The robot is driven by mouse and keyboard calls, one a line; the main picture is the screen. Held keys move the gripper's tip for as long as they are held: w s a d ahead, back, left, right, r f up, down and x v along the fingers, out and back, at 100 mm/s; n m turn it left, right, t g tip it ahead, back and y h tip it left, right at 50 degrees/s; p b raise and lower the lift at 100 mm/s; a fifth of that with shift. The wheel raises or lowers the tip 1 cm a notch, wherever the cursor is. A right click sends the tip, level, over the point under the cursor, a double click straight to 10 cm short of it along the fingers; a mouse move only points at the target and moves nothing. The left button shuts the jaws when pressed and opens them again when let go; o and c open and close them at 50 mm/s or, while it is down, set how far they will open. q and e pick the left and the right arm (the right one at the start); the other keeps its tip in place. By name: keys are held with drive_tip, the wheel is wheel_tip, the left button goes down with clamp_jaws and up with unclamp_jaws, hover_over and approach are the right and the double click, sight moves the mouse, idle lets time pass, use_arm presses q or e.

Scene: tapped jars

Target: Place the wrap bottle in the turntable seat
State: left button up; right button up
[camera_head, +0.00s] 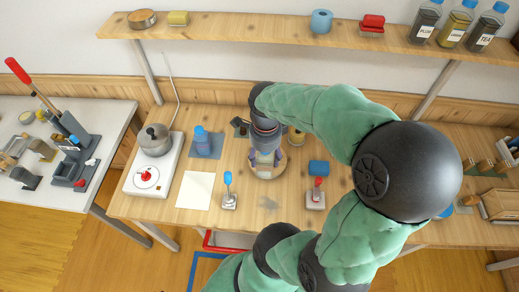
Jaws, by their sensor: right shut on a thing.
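My right gripper (266,158) points down over the work table, with its purple fingers shut on a pale, wrapped thing that I take to be the wrap bottle (264,161). The gripper and wrist hide its upper part. My left gripper is not in view.
A blue bottle (200,134) stands on a grey mat to the left, by a pot (155,140) on a white hotplate. A shelf (230,29) runs behind.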

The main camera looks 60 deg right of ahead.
drive_tip(key=w+d+f+b, duration=0.1)
drive_tip(key=w+d+f, duration=0.2)
drive_tip(key=d, duration=0.4)
drive_tip(key=shift+w+d+f, duration=0.15)
drive_tip(key=shift+d+f, duration=0.1)
drive_tip(key=shift+f, duration=0.2)
drive_tip(key=d+f, duration=0.1)
drive_tip(key=w+d+f+b, duration=0.1)
drive_tip(key=f, duration=0.1)
drive_tip(key=w+d+f, duration=0.1)
drive_tip(key=d+f, duration=0.1)
drive_tip(key=shift+b, duration=0.3)
drive_tip(key=shift+w+d+f+b, duration=0.15)
drive_tip(key=shift+f+b, duration=0.25)
drive_tip(key=shift+f, duration=1.4)
drive_tip(key=shift+f, duration=0.15)
drive_tip(key=o, duration=1.4)
wheel_tip(320, 180, up, 12)
drive_tip(key=p, duration=0.2)
